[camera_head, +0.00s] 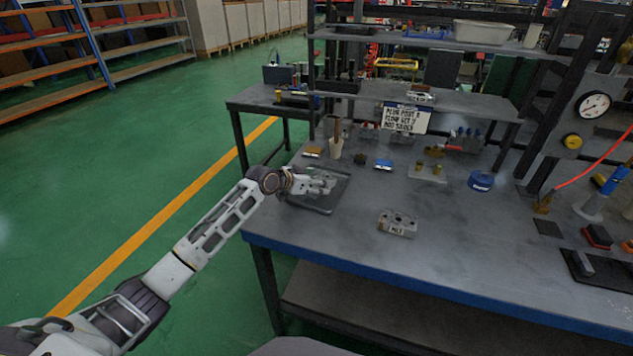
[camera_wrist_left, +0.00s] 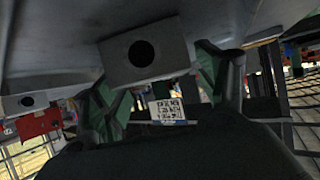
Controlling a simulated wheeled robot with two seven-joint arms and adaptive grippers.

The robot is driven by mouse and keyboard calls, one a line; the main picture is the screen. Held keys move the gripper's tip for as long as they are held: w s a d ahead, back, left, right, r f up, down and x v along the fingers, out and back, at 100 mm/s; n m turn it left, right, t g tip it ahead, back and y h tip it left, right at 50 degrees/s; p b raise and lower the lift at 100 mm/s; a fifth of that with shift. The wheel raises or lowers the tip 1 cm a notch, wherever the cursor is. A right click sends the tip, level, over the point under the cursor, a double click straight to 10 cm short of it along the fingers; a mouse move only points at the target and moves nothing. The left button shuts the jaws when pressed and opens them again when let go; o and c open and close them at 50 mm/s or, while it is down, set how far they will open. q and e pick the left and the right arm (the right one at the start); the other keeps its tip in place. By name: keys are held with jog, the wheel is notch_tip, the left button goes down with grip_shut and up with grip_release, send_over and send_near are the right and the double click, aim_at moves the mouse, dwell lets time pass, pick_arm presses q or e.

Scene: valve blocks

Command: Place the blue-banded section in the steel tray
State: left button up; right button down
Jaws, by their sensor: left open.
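The steel tray (camera_head: 322,207) is a shallow dark-grey tray at the left end of the bench. My left gripper (camera_head: 324,183) is over it with its fingers open. In the left wrist view a grey block with a round dark hole (camera_wrist_left: 145,53) shows between the two open fingers (camera_wrist_left: 165,92), apart from the right-hand one. I see no blue band on that block's visible face. A small block with a blue top (camera_head: 383,164) lies on the bench to the right of the tray. My right gripper is not in view.
A grey valve block (camera_head: 397,223) with holes on top sits to the right of the tray. A yellowish-topped block (camera_head: 312,152), a brown block (camera_head: 360,158) and a beige cup (camera_head: 336,148) stand behind the tray. A blue roll (camera_head: 481,181) is farther right.

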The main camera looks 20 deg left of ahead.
pick_arm(q)
jog(key=shift+r, duration=0.15)
jog(key=shift+s+a+r, duration=0.15)
jog(key=shift+s+a, duration=0.05)
jog(key=shift+s, duration=0.05)
jog(key=shift+v, duration=0.8)
jog(key=p+v, duration=0.1)
jog(key=v, duration=0.7)
jog(key=shift+s, duration=0.2)
jog(key=shift+s+a+r, duration=0.3)
jog(key=shift+s, duration=0.15)
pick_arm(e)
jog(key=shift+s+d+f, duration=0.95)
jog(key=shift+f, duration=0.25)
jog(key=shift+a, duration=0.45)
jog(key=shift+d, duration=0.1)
